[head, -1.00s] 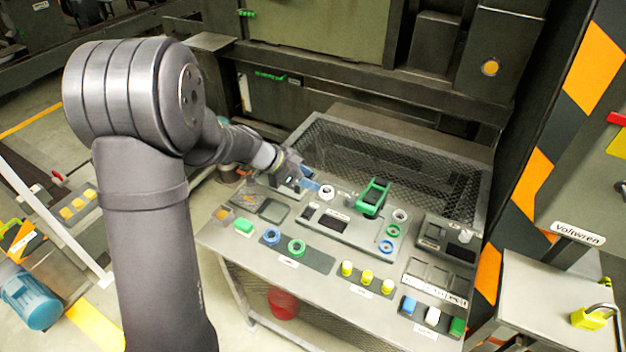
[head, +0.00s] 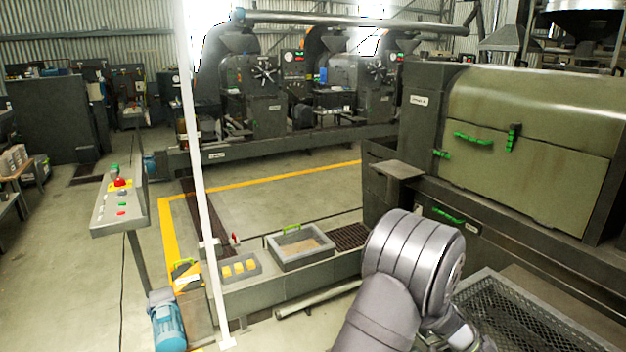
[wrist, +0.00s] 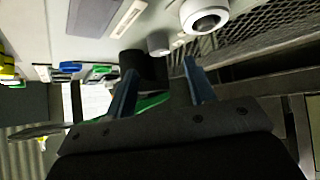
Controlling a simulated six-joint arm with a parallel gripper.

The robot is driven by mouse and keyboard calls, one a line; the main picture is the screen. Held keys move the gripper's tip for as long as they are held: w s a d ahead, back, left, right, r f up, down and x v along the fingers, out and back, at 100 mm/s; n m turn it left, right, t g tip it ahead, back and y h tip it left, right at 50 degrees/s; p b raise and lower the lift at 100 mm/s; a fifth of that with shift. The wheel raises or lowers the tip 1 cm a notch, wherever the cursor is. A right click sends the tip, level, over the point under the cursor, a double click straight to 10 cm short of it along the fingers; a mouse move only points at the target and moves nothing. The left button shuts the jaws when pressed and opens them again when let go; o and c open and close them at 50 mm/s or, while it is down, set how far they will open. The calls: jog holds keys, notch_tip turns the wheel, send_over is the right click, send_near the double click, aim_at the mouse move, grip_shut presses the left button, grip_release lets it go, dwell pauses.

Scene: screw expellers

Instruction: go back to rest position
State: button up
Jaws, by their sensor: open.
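My gripper (wrist: 158,66) shows in the wrist view with its two blue fingers apart. I see nothing clamped between them. A dark block-like part and a green piece (wrist: 150,104) show behind and between the fingers; how far off they are I cannot tell. A white ring-shaped part (wrist: 205,15) and a small grey cylinder (wrist: 158,43) are just beyond the fingertips, on the light work table (wrist: 85,47). In the head view only part of my arm shows at the lower right; the gripper is outside the picture.
In the head view a mesh-lined tray (head: 515,325) lies at the bottom right, under a green-grey machine (head: 530,130). A button panel (head: 120,205) stands at left, near a white post (head: 203,200). A sand-filled box (head: 300,247) sits on a low ledge. Open floor lies at left.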

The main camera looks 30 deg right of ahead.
jog(key=x, duration=0.6)
